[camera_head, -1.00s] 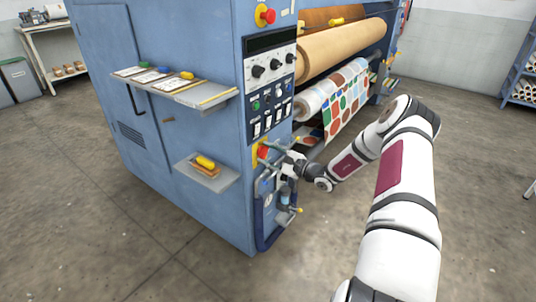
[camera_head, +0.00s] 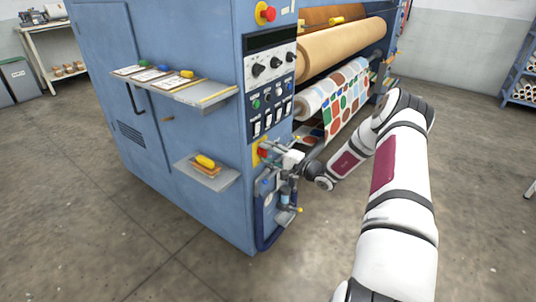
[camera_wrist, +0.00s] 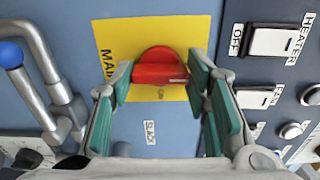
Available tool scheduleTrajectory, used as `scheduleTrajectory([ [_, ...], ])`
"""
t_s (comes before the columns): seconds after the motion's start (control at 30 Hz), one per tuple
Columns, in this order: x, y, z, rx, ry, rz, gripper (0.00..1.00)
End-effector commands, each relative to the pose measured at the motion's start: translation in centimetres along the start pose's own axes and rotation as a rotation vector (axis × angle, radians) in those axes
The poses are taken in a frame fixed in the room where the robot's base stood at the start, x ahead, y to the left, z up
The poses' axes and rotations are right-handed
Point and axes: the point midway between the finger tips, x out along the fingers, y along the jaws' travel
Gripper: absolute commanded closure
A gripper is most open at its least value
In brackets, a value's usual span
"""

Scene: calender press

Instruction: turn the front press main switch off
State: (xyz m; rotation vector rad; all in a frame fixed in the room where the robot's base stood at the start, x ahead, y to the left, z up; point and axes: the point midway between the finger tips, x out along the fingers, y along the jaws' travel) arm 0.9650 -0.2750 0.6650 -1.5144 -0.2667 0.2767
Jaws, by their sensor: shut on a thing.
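The main switch is a red rotary knob (camera_wrist: 160,66) on a yellow plate (camera_wrist: 116,38) lettered "MAIN", seen in the wrist view. In the head view the yellow plate (camera_head: 255,153) shows low on the press's front corner, with the knob mostly hidden behind my gripper. My gripper (camera_wrist: 165,84), with green finger pads, is shut on the red knob's raised grip, one finger on each side. In the head view my gripper (camera_head: 282,160) is up against the panel. The knob's grip bar lies about crosswise between the fingers in the wrist view.
A heater switch (camera_wrist: 270,41) and a fan switch (camera_wrist: 257,97) sit right of the plate in the wrist view. Bent metal pipes with a blue ball knob (camera_wrist: 10,54) are at left. A small shelf (camera_head: 207,177) juts from the press's side.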

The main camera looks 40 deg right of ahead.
Motion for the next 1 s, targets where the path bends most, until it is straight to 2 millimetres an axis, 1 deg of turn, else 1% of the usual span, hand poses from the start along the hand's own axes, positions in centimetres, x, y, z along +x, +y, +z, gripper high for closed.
scheduleTrajectory([
  [0.23,-0.03,0.15,0.08,-0.048,-0.001,0.003,0.85],
  [0.67,-0.04,0.16,0.08,-0.056,-0.002,0.003,0.85],
  [0.7,-0.04,0.16,0.08,-0.056,-0.001,0.003,0.48],
  [0.73,-0.04,0.16,0.07,-0.056,-0.001,0.003,0.41],
  [0.77,-0.04,0.15,0.07,-0.056,-0.001,0.003,0.37],
  [1.0,-0.02,0.07,0.04,-0.055,-0.001,0.001,0.37],
])
